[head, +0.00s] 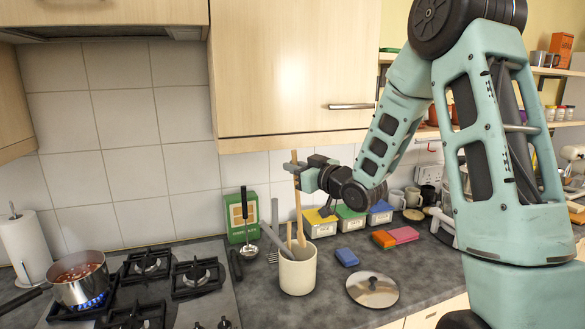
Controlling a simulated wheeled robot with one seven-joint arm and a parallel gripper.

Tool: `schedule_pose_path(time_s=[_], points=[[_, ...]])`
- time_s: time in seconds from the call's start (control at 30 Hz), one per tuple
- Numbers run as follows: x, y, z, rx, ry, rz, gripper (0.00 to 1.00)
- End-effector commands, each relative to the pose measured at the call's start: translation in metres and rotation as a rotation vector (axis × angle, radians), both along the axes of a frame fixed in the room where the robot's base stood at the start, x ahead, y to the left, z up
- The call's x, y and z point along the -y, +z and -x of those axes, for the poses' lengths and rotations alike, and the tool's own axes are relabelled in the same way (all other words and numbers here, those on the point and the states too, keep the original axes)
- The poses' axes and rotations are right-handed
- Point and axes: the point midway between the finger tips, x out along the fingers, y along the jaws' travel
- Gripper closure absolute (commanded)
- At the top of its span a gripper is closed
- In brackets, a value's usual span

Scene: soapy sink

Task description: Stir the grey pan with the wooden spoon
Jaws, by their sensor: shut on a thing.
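The grey pan (83,289) stands on a burner with a blue flame at the left and holds reddish-brown food. Its dark handle points to the lower left. My gripper (293,169) is shut on the upright wooden spoon (297,205), near its upper end. The spoon's lower part reaches down to the mouth of the cream crock (297,274); I cannot tell whether its tip is still inside. My gripper is above the crock, well to the right of the pan.
A ladle (244,205) stands before a green box (240,228). A round lid (372,290) and sponges (347,257) lie to the right. A paper roll (24,247) stands behind the pan. Cupboards (290,75) hang above.

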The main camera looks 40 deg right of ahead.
Motion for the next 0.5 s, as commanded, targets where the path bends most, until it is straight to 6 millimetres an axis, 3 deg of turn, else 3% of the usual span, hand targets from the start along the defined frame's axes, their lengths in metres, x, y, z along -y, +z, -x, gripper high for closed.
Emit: schedule_pose_path(time_s=[0.5], points=[[-0.011, 0.005, 0.038, 0.0, -0.001, 0.001, 1.0]])
